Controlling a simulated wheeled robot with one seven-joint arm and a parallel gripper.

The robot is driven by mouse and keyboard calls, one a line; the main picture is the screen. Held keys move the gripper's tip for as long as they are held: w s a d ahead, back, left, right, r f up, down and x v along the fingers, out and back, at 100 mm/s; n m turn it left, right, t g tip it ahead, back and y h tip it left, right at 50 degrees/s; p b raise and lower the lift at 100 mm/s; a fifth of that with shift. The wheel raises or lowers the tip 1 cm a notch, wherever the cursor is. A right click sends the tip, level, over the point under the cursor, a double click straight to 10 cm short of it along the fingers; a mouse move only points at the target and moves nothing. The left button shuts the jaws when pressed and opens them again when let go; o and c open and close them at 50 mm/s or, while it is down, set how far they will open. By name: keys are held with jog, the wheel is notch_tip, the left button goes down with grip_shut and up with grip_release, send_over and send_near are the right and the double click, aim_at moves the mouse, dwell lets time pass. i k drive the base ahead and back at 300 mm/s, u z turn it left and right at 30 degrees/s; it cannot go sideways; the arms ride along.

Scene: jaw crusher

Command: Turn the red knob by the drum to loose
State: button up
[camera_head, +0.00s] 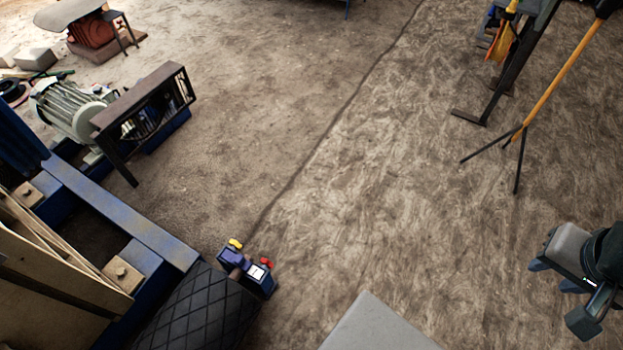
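The red knob (267,263) is small and sits on the upper right edge of a blue bearing block (262,280) with a white label, at the end of the black drum (200,312). The drum has a diamond-patterned cover and lies at the bottom left of the head view. A yellow knob (235,244) sits just up and left of the red one. My gripper (560,292) is at the far right, well apart from the knob. Its fingers look spread with nothing between them. Which way the red knob is set is too small to tell.
A blue frame rail (122,213) runs left of the drum. A motor (68,108) and a rusty guard frame (145,105) stand at the upper left. A yellow-and-black stand (555,90) is at the upper right. Bare ground lies between the knobs and my gripper.

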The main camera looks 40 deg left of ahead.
aim_at(266, 263)
jog(key=i, duration=2.4)
jog(key=u, duration=4.05)
jog(key=i, duration=1.05)
jog(key=u, duration=0.5)
